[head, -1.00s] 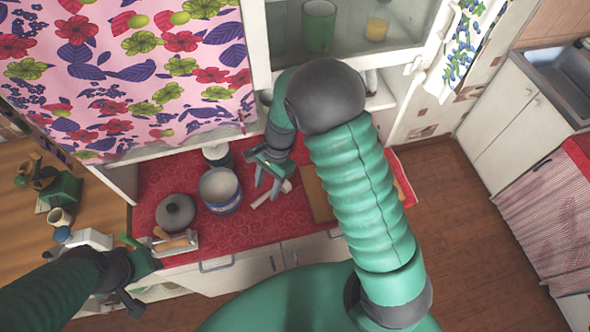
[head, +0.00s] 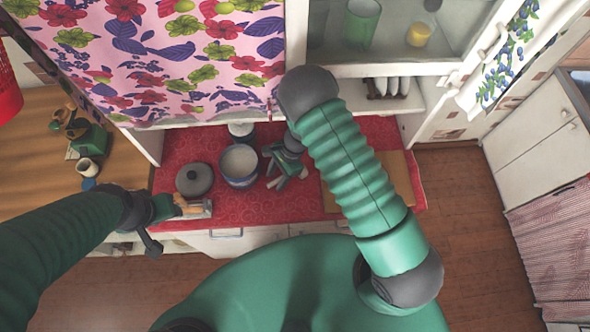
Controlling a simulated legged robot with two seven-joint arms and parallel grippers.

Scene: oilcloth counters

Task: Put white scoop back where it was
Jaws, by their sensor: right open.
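What looks like the white scoop (head: 277,184), small and pale, lies on the red oilcloth counter (head: 262,207) just below my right gripper (head: 287,172) in the head view. The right gripper is open, its fingers pointing down at the cloth close beside the pale piece. The fingers partly cover that area, so I cannot tell whether they touch it. My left gripper (head: 165,208) is at the counter's left end, by a pale holder (head: 197,210) with wooden-handled utensils. Its fingers are too unclear to tell open from shut.
A blue and white pot (head: 240,165) stands left of my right gripper, with a grey lidded pot (head: 194,180) further left and a canister (head: 241,131) behind. A wooden board (head: 398,177) lies to the right. A floral curtain (head: 180,60) hangs over the back left.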

